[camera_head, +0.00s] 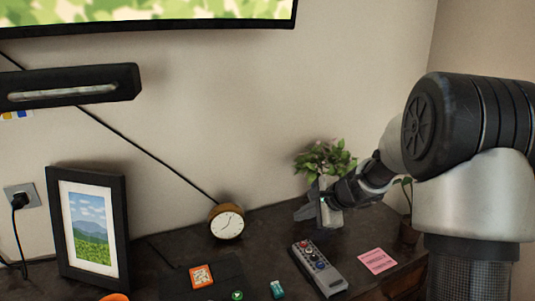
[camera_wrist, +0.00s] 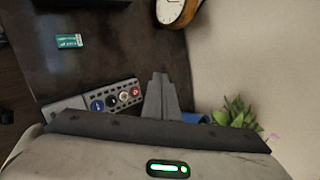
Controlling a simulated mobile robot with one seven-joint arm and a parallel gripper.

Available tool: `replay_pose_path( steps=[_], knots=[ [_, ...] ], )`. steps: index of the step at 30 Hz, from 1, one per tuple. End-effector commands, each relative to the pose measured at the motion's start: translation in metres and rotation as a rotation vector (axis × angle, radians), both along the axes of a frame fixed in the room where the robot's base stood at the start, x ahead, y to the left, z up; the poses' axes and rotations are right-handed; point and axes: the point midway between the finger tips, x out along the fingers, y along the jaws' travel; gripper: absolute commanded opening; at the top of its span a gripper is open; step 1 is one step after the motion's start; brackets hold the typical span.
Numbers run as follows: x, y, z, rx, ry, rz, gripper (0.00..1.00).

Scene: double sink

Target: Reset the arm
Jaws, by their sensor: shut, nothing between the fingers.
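My arm enters from the right in the head view and reaches over a dark tabletop. My gripper (camera_head: 306,212) is at the arm's far end, in front of a leafy plant (camera_head: 325,158) and above the table's back part. In the wrist view the fingers of my gripper (camera_wrist: 160,82) are together, with nothing between them. The grey remote (camera_head: 319,269) lies on the table in front of the gripper. In the wrist view the remote (camera_wrist: 92,104) shows left of the fingers, partly hidden by the gripper body.
A round clock (camera_head: 227,222) stands left of the gripper. A framed picture (camera_head: 90,232) stands far left. A pink note (camera_head: 377,261), an orange-red card (camera_head: 201,276) and a small teal item (camera_head: 277,290) lie on the table. A wall is close behind.

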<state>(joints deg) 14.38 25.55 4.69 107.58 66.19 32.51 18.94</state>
Motion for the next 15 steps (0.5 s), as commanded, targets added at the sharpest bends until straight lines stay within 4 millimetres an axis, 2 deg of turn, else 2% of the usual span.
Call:
replay_pose_path(
  steps=[1,3,6,9,12,15],
  knots=[
    [-0.022,0.012,0.029,-0.069,-0.041,0.095,0.00],
    [-0.056,0.024,0.057,-0.175,-0.083,0.235,0.00],
    [-0.109,0.036,0.087,-0.329,-0.137,0.424,0.00],
    [-0.164,0.038,0.108,-0.490,-0.179,0.599,0.00],
    [-0.216,0.033,0.120,-0.646,-0.209,0.754,0.00],
    [-0.255,0.024,0.125,-0.774,-0.225,0.869,0.00]
  ],
)
